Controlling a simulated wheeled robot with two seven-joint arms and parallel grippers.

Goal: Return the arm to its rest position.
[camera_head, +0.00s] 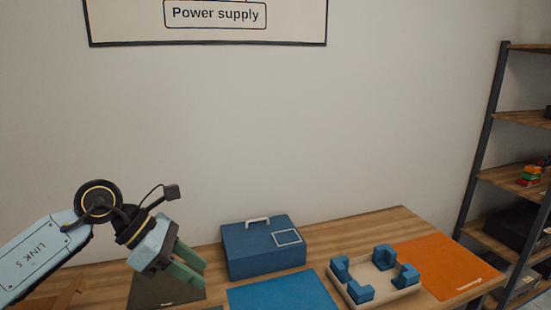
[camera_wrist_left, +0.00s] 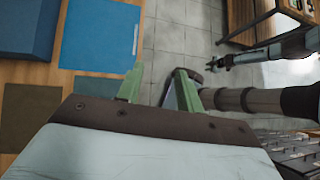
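My left arm reaches in from the left in the head view. Its left gripper (camera_head: 188,268) has green fingers and is raised in front of the left part of the table, pointing down and to the right. In the left wrist view the two green fingers (camera_wrist_left: 158,82) stand apart with grey floor showing between them and nothing held. The right gripper does not show in the head view.
The wooden table (camera_head: 350,228) holds a blue box (camera_head: 262,250) with a handle, a blue mat (camera_head: 283,291), a tray (camera_head: 347,295) with blue corner blocks, an orange mat (camera_head: 450,268) and a dark olive mat (camera_head: 165,290). A shelf (camera_head: 485,130) stands at right.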

